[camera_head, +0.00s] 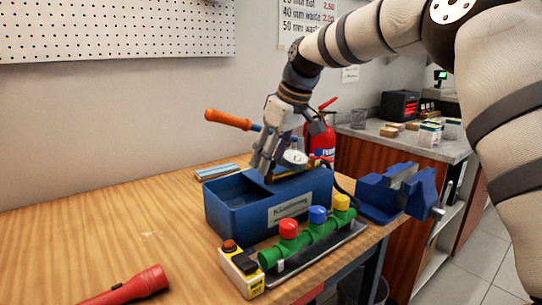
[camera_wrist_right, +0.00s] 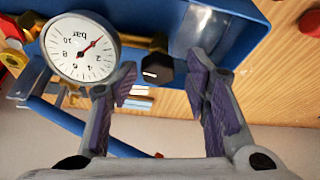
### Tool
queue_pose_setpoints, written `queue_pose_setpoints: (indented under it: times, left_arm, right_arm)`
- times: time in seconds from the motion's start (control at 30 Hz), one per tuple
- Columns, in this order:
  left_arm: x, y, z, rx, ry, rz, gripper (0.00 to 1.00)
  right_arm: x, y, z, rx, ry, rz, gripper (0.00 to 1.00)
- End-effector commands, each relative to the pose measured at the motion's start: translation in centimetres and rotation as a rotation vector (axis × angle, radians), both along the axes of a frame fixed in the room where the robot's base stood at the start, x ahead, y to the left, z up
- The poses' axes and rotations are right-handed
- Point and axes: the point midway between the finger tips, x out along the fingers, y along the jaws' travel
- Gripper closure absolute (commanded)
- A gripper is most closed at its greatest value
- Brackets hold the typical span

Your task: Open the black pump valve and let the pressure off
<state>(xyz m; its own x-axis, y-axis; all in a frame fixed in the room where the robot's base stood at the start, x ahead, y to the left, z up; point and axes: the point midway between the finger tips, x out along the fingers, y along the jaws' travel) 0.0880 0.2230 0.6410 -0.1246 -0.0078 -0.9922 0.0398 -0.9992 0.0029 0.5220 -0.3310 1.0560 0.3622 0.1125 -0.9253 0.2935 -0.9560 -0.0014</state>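The blue test pump (camera_head: 250,222) stands on the wooden bench, with its orange lever handle (camera_head: 228,118) sticking up to the left. Its round pressure gauge (camera_head: 295,157) also shows in the right wrist view (camera_wrist_right: 80,50); a red needle points to its upper right, but the exact reading is unclear. The black valve knob (camera_wrist_right: 156,68) sits on the brass pipework beside the gauge. My right gripper (camera_head: 268,162) is over the pump. In the wrist view its fingers (camera_wrist_right: 163,84) are apart, with the knob between or just beyond their tips, and no contact visible. My left gripper is out of view.
A green manifold (camera_head: 312,245) with red, blue and yellow caps stands in front of the pump. A yellow button box (camera_head: 240,270) is left of it, a blue vise (camera_head: 392,192) right. A red torch (camera_head: 130,288) lies at front left. The left bench is mostly clear.

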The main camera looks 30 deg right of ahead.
Motion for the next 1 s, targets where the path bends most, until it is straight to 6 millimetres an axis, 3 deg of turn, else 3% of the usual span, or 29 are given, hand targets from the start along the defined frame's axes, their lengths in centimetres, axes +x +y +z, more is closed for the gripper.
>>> queue_pose_setpoints:
  times: [0.17,0.43,0.6,1.0]
  left_arm:
    - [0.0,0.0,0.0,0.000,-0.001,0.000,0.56]
    - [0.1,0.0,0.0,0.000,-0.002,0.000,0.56]
    - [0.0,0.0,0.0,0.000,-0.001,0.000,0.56]
    - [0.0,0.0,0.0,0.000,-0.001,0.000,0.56]
  right_arm:
    - [-0.1,-0.2,0.5,-0.002,-0.005,-0.002,0.54]
    - [-1.9,-0.6,5.2,-0.002,-0.007,-0.002,0.54]
    - [-2.7,-0.8,7.1,-0.001,-0.002,-0.001,0.54]
    - [-2.9,-0.8,7.5,-0.001,0.000,0.000,0.54]
